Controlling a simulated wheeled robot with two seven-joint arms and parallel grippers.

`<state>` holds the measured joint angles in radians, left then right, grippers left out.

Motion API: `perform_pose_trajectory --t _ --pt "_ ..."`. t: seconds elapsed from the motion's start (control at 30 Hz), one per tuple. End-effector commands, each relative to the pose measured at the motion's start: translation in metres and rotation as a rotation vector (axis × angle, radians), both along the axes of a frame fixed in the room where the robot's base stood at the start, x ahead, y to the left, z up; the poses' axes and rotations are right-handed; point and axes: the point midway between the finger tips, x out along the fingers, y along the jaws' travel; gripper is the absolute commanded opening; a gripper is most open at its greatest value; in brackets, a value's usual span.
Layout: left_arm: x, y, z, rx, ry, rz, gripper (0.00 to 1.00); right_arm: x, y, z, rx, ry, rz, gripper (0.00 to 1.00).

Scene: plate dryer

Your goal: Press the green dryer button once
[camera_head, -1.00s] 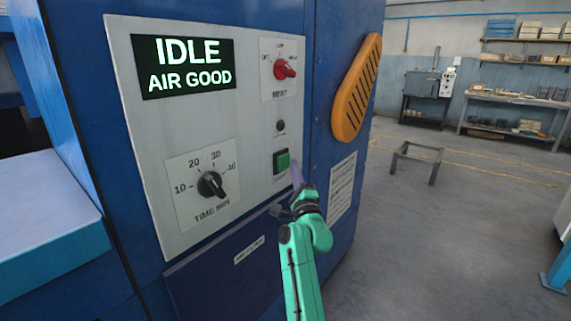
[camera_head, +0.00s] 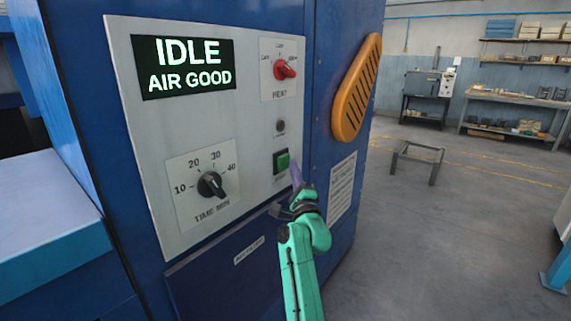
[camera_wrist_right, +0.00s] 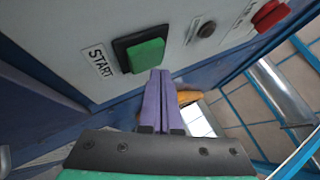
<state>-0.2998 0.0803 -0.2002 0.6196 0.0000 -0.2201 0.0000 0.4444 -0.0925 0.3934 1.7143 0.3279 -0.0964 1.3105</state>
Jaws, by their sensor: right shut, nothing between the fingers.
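The green dryer button (camera_head: 283,161) sits in a black square frame low on the right of the light grey control panel (camera_head: 140,130). In the right wrist view the green button (camera_wrist_right: 146,55) stands out from its frame, beside a "START" label (camera_wrist_right: 99,62). My right gripper (camera_head: 296,172) is shut and empty, its purple fingers just right of the button in the head view. In the right wrist view the fingertips (camera_wrist_right: 160,75) are close to the button's lower right corner; I cannot tell whether they touch it. My left gripper is not in view.
The panel display (camera_head: 186,67) reads "IDLE AIR GOOD". A red heat knob (camera_head: 284,69) and a black time knob (camera_head: 211,185) are on the same panel. An orange vented handle-shaped part (camera_head: 356,88) is on the cabinet's right. Open floor lies to the right.

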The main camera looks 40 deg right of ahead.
Motion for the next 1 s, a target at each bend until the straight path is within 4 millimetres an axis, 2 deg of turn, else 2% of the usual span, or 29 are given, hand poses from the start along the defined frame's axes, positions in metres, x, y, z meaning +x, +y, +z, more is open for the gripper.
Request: perform_pose_trajectory --t 1.0 --pt "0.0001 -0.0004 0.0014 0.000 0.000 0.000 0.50 0.0120 0.0038 0.0001 0.000 0.000 0.000 0.00"
